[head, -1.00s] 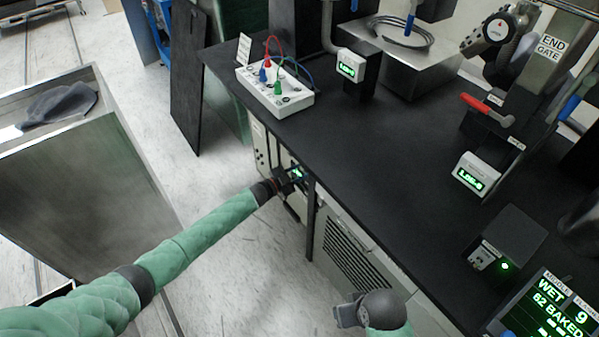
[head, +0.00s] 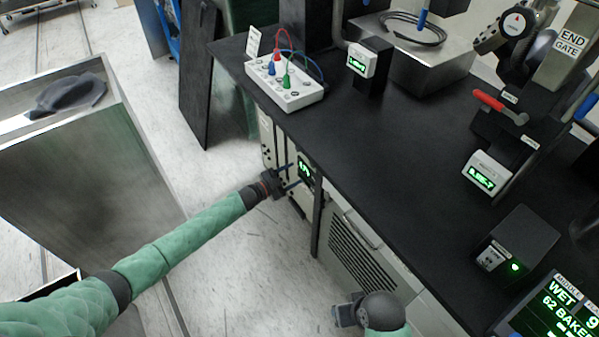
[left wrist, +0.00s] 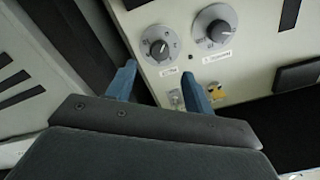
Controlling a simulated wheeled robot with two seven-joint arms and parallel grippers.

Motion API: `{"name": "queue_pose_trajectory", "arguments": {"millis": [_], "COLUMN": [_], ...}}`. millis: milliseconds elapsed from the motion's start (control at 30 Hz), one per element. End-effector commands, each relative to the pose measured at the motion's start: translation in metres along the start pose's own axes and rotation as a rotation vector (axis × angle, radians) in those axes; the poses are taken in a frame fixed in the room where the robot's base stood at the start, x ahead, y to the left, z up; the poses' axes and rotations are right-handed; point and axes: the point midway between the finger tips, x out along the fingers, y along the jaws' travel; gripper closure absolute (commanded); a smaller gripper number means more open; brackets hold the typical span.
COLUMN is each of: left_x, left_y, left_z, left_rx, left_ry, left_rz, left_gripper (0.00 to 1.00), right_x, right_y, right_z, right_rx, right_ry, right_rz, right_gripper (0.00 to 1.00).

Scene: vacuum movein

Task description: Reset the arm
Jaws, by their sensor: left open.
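My left gripper (head: 289,180) reaches in from the left, just in front of the cabinet panel under the black bench. In the left wrist view its two blue fingers (left wrist: 160,85) are apart with nothing between them. Past the fingers is a pale panel with a smaller dark knob (left wrist: 159,49) and a larger knob (left wrist: 219,31). A small yellow part (left wrist: 217,91) shows beside the right finger. A green-lit display (head: 305,170) is on the cabinet beside the gripper. Part of my right arm shows at the bottom of the head view; its fingers cannot be made out.
The black bench (head: 400,210) runs across the right, with a white socket box (head: 285,82), a small display (head: 361,60) and a red-handled valve (head: 498,105). A metal bin (head: 80,160) stands at left with a dark cloth (head: 70,96). The floor between is clear.

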Motion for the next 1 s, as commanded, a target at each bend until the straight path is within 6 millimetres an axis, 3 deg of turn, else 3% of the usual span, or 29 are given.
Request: {"name": "queue_pose_trajectory", "arguments": {"millis": [200, 767, 867, 1000], "left_x": [-0.012, -0.012, -0.012, -0.016], "left_y": [-0.001, -0.001, -0.003, -0.012], "left_z": [-0.001, 0.000, 0.009, 0.038], "left_rx": [0.000, 0.011, 0.027, 0.049], "left_ry": [0.001, -0.001, -0.051, -0.208], "left_rz": [-0.001, -0.001, -0.014, -0.056], "left_gripper": [0.48, 0.48, 0.48, 0.48], "right_x": [0.002, 0.000, 0.000, 0.000], "right_y": [-0.002, -0.003, -0.002, -0.002], "right_z": [-0.003, -0.005, -0.003, -0.001], "right_rx": [-0.006, -0.008, -0.008, -0.009], "right_ry": [0.016, 0.019, 0.014, 0.001], "right_rz": [-0.005, -0.004, -0.004, -0.002], "right_gripper": [0.64, 0.64, 0.64, 0.64]}}
